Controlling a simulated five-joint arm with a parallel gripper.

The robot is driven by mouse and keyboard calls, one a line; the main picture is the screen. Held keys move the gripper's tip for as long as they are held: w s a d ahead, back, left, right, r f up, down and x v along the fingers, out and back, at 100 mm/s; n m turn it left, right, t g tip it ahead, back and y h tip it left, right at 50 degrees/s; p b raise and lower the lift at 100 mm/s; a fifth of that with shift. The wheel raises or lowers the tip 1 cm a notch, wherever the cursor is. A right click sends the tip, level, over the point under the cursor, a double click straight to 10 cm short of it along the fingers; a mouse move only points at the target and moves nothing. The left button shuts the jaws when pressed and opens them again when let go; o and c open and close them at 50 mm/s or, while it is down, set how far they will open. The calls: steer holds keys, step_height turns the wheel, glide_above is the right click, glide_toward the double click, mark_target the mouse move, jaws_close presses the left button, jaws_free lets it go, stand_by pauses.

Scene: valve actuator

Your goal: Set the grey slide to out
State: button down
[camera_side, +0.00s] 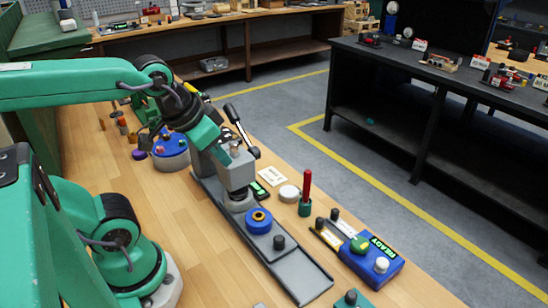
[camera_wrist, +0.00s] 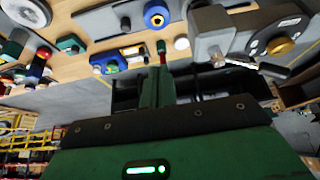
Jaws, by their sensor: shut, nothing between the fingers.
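The grey slide (camera_side: 292,262) is a long flat piece in a grey rail, running toward the lower right in the side view. A black knob (camera_side: 279,242) stands on it, just beyond a blue ring (camera_side: 258,220) with an orange centre. The wrist view shows the knob (camera_wrist: 125,22) and the blue ring (camera_wrist: 157,15) at the top. My gripper (camera_wrist: 157,88) is shut and empty, apart from the knob. In the side view my gripper (camera_side: 219,154) is by the grey block (camera_side: 236,170), up the rail from the ring; its fingertips are hard to make out.
A red upright rod (camera_side: 307,185) and white round cap (camera_side: 289,194) stand right of the rail. A blue box marked READY (camera_side: 372,262) is farther right. Bare wooden bench (camera_side: 205,255) lies left of the rail.

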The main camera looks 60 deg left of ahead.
steer(key=c, duration=1.2)
jaws_free()
steer(key=shift+w+d+f, duration=0.1)
steer(key=shift+w, duration=0.05)
steer(key=shift+o, duration=0.2)
steer(key=g, duration=0.5)
glide_above(279, 238)
steer(key=f, duration=1.2)
steer(key=shift+a+f, duration=0.2)
steer(key=shift+f, duration=0.2)
steer(key=shift+d+f+g, duration=0.25)
steer(key=shift+f+g, duration=0.05)
steer(key=shift+f, duration=0.15)
steer(key=shift+f, duration=0.2)
steer(key=shift+f, duration=3.7)
